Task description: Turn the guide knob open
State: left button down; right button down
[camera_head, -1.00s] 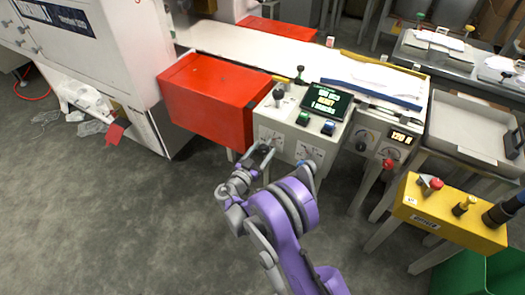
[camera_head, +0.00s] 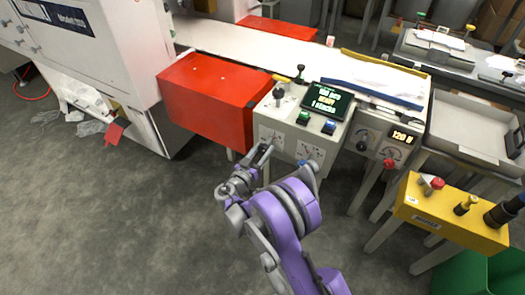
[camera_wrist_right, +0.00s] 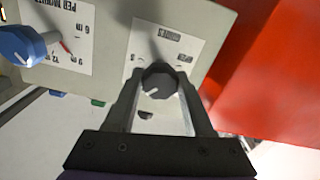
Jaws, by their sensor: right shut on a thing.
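The guide knob (camera_wrist_right: 160,80) is a dark faceted knob with a white pointer line on a white dial marked GUIDES (camera_wrist_right: 182,45). In the right wrist view the line points to the lower left, and a partly covered word like OPEN stands at the dial's right. My right gripper (camera_head: 262,157) is at the front face of the grey control box (camera_head: 295,122). Its two fingers are shut on the knob, one on each side. In the head view the knob is hidden by the gripper. My left gripper is not in view.
A blue knob (camera_wrist_right: 22,45) on a PER MINUTE dial sits close to the left in the wrist view. A red box (camera_head: 212,95) adjoins the control box. A yellow box (camera_head: 450,215) with levers stands at the right. The grey floor in front is clear.

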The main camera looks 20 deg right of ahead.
jog(key=n+b, duration=0.1)
jog(key=n, duration=0.6)
jog(key=shift+b, duration=0.3)
jog(key=n, duration=0.4)
jog(key=shift+b, duration=0.35)
jog(key=n, duration=0.3)
jog(key=shift+n+b, duration=0.3)
jog(key=n, duration=0.3)
jog(key=shift+n+b, duration=0.3)
jog(key=n, duration=0.3)
jog(key=shift+n, duration=0.3)
jog(key=n+b, duration=0.1)
jog(key=n, duration=0.5)
jog(key=shift+n, duration=0.3)
jog(key=shift+c, duration=1.4)
grip_release()
